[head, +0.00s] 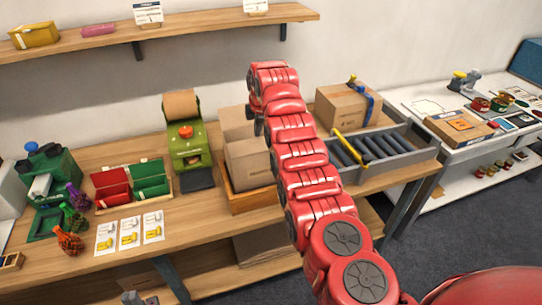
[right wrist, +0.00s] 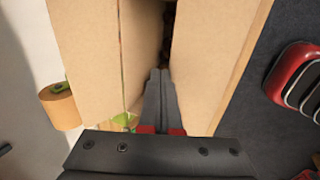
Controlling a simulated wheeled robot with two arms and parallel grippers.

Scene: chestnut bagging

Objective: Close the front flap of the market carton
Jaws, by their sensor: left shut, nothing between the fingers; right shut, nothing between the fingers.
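The market carton (head: 248,163) sits in a wooden tray on the bench in the head view, partly hidden by my right arm. A tan panel (head: 235,122) stands up at its back. In the right wrist view two tan carton panels (right wrist: 97,60) (right wrist: 212,62) have a narrow dark gap between them. My right gripper (right wrist: 160,75) is shut and empty, its fingers pointing at this gap; I cannot tell whether they touch the cardboard. In the head view its fingers are hidden behind my arm. My left gripper is not in view.
A green machine (head: 188,150) with a paper roll (head: 180,104) stands left of the carton. Red and green bins (head: 130,183) and printed cards lie farther left. A roller conveyor (head: 385,150) with another carton (head: 340,107) is at right. A shelf (head: 180,30) hangs above.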

